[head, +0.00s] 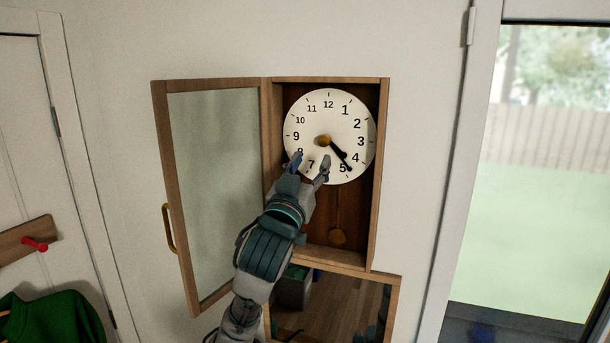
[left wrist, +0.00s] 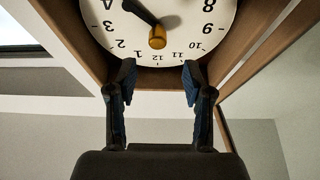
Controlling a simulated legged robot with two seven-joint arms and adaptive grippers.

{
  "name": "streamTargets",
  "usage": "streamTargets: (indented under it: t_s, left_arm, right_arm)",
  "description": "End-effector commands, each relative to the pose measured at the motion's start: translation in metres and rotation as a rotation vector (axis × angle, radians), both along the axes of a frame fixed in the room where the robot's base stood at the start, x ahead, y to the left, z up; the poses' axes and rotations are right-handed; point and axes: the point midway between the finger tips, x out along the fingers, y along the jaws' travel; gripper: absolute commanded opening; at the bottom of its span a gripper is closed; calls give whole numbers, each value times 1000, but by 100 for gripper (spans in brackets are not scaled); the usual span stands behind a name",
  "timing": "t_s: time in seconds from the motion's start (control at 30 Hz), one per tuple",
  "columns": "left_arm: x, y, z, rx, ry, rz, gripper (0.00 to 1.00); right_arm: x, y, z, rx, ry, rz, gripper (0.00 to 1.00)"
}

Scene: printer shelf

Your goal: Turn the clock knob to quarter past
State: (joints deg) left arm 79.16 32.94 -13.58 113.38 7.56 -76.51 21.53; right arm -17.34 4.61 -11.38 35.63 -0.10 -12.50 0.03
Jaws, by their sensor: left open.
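The white clock face (head: 304,120) is set in a wooden case, and its brass knob (head: 324,141) is at the centre. Both black hands (head: 339,156) point to the lower right, between 4 and 5. My left gripper (head: 311,158) is open in front of the lower left of the face, with its fingertips just below the knob. In the left wrist view the face looks upside down; the knob (left wrist: 157,42) sits beyond and between the open fingertips (left wrist: 158,70), with nothing gripped. My right gripper is out of view.
The glazed case door (head: 210,180) stands open to the left, beside my left arm. The case's wooden side walls (head: 378,170) stand close around the face. A reflective panel (head: 335,305) is below.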

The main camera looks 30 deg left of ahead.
Motion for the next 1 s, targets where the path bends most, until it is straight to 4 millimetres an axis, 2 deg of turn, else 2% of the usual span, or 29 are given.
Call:
streamTargets:
  t_s: [0.1,0.2,0.6,0.67,0.8,0.9,1.0]
  left_arm:
    - [-18,-4,-8,1,-1,-1,51]
    - [-26,-6,-12,0,0,0,51]
    - [-32,-7,-15,2,1,0,51]
    - [-37,-6,-18,16,2,1,51]
    - [-61,-6,-34,99,22,1,51]
    - [-78,-6,-42,162,39,2,51]
    - [-86,-7,-43,199,53,0,51]
  right_arm:
    - [0,0,0,1,0,0,40]
    - [1,1,0,1,1,0,40]
    - [1,1,-2,1,1,0,40]
    - [0,1,-10,1,2,0,40]
    - [-1,1,-47,1,3,0,40]
    - [-1,1,-66,1,4,0,40]
    - [-1,1,-73,1,4,0,40]
